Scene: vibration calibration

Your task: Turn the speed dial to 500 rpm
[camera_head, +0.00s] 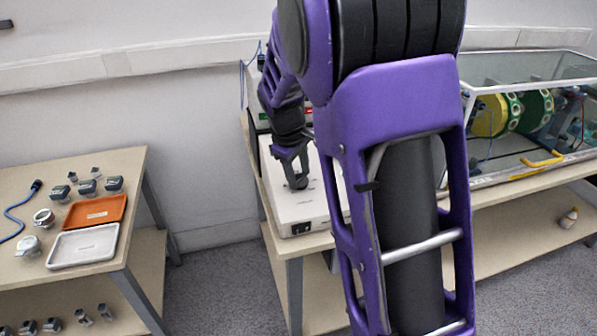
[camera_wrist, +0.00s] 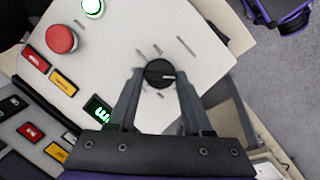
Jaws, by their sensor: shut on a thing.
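The speed dial (camera_wrist: 159,73) is a round black knob with a white pointer line, on the pale sloped panel (camera_wrist: 125,35) in the wrist view. The pointer line points to the right of the picture. My gripper (camera_wrist: 160,76) has one finger on each side of the dial and is shut on it. In the head view my gripper (camera_head: 297,183) reaches down to the top of the white control box (camera_head: 285,212), and the dial is hidden there. A small display (camera_wrist: 98,110) with green digits is partly covered, so I cannot read it.
A red mushroom button (camera_wrist: 61,39) and a green-lit button (camera_wrist: 92,7) are on the panel. A glass-walled case (camera_head: 540,150) with green and yellow parts stands at right. At left, a table holds an orange tray (camera_head: 96,211), a white tray (camera_head: 83,246) and metal pieces.

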